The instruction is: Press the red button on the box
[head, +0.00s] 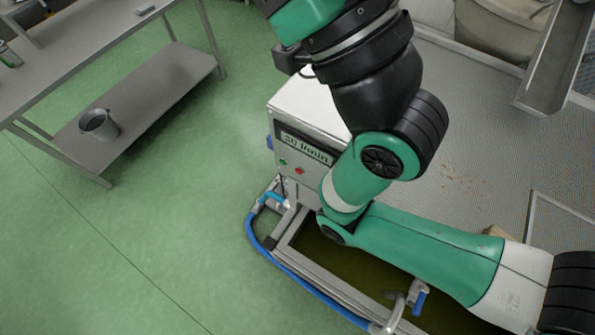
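The box (305,100) is a white cabinet in the middle of the head view, partly covered by my arm. Its front has a dark display (303,146) reading what looks like "30 l/min". Below the display are a green button (283,162) and the red button (299,170) to its right. The red button is uncovered. One of my arms comes in from the lower right, bends beside the box and runs up past the top edge. No gripper fingers show for either arm.
A blue hose (262,243) and a metal frame around a dark olive basin (345,262) lie below the box. A metal table (75,62) with a bucket (98,125) on its lower shelf stands at left. Green floor (130,240) between them is clear.

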